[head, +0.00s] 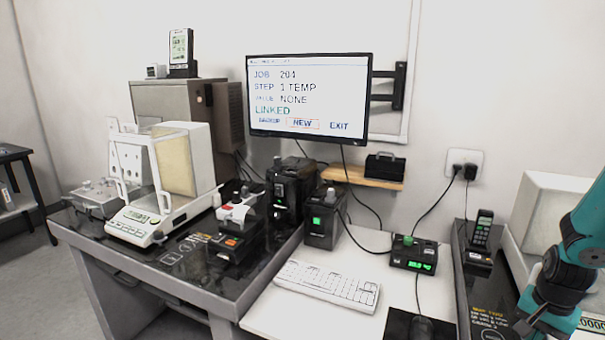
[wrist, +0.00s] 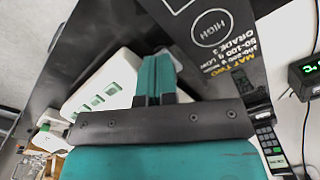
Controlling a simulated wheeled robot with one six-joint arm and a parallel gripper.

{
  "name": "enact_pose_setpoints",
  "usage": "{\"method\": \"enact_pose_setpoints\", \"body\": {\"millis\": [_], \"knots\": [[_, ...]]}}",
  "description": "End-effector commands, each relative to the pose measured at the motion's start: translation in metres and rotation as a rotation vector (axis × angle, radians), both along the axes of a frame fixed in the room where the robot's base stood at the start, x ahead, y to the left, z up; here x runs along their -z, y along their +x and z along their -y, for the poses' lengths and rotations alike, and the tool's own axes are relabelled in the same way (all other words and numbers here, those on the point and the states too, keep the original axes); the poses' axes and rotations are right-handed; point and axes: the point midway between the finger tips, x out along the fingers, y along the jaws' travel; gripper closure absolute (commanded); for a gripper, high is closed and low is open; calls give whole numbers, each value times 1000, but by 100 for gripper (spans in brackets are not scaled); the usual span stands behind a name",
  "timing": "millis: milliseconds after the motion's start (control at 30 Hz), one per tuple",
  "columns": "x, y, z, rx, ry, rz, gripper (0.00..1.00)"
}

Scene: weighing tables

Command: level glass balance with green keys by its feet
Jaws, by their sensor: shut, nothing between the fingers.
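In the wrist view, a white balance with green keys (wrist: 92,97) sits on the black surface, left of my fingers and partly hidden behind my gripper. Its feet cannot be made out clearly. A white-framed case at the right edge of the head view (head: 540,205) seems to be the same balance, its lower part hidden by my arm. My gripper (wrist: 156,65) is shut and empty, with its teal fingertips together beside the balance's keyed side; whether they touch it cannot be told. Another balance with a glass case (head: 175,165) and a green-lit display stands on the left table.
A phone handset (head: 483,230) stands between my arm and a black box with green digits (head: 414,256). A keyboard (head: 327,287) lies on the white desk. A monitor (head: 308,97) reads "STEP 1 TEMP" and "LINKED". The printed black mat (wrist: 205,30) is bare beyond my fingers.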

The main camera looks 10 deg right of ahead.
Motion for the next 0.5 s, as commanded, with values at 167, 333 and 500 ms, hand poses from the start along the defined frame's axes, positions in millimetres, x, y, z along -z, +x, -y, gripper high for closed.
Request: {"method": "enact_pose_setpoints", "body": {"millis": [167,333,500], "knots": [[1,-12,-6,8,17,-38,100],[-24,-10,-7,4,17,-35,100],[-47,-8,-7,1,16,-30,100]]}}
